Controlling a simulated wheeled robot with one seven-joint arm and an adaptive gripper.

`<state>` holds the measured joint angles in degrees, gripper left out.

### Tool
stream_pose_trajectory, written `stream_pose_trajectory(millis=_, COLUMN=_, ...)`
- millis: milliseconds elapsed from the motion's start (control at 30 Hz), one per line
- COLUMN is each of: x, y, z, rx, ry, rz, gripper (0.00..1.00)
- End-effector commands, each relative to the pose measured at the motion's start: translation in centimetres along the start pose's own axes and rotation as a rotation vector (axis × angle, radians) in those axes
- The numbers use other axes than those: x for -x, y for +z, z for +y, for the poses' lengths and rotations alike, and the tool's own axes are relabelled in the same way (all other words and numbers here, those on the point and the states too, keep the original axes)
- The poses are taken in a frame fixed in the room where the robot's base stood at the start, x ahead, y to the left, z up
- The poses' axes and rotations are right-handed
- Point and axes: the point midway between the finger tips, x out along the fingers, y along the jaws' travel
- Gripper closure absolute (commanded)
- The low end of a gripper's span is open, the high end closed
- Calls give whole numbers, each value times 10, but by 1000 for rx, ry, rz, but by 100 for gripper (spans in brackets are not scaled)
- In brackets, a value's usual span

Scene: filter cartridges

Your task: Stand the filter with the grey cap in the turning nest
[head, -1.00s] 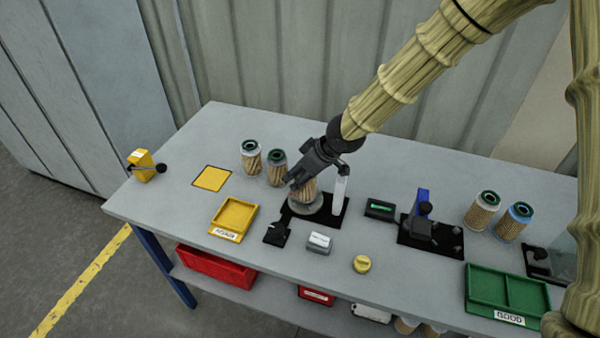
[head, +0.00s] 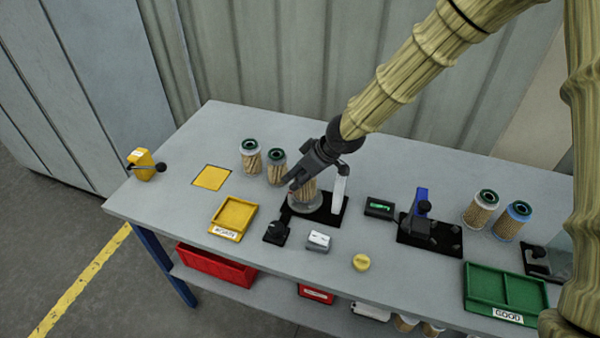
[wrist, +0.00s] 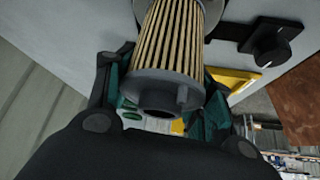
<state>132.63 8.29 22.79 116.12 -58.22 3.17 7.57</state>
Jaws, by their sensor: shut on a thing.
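The filter with the grey cap (wrist: 165,85) has tan pleats and points its grey capped end, with a central hole and a small peg, toward the wrist camera. My gripper (head: 302,182) is shut on this filter, with its fingers on either side near the capped end. In the head view the filter (head: 307,190) is upright and partly hidden by my gripper. Its lower end is at the round grey turning nest (head: 303,207) on a black plate. I cannot tell whether it is fully seated or just above.
A white upright post (head: 340,190) stands close right of the nest. A black knob block (head: 277,232) and a grey box (head: 318,242) are in front. Two filters (head: 249,157) stand behind left, two more (head: 481,208) at right. A yellow tray (head: 233,217) is left, a green tray (head: 480,290) front right.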

Motion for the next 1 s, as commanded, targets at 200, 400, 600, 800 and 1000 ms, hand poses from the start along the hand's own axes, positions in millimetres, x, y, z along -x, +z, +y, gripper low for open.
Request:
stream_pose_trajectory(millis=200, x=-2, y=1, z=0, rx=1, ry=0, rz=0, gripper=73)
stream_pose_trajectory(millis=400, x=-2, y=1, z=0, rx=1, ry=0, rz=0, gripper=73)
stream_pose_trajectory(millis=600, x=-2, y=1, z=0, rx=0, ry=0, rz=0, gripper=73)
stream_pose_trajectory(millis=800, x=-5, y=3, z=0, rx=-1, ry=0, rz=1, gripper=73)
stream_pose_trajectory(millis=1000, x=-6, y=3, z=0, rx=0, ry=0, rz=1, gripper=73)
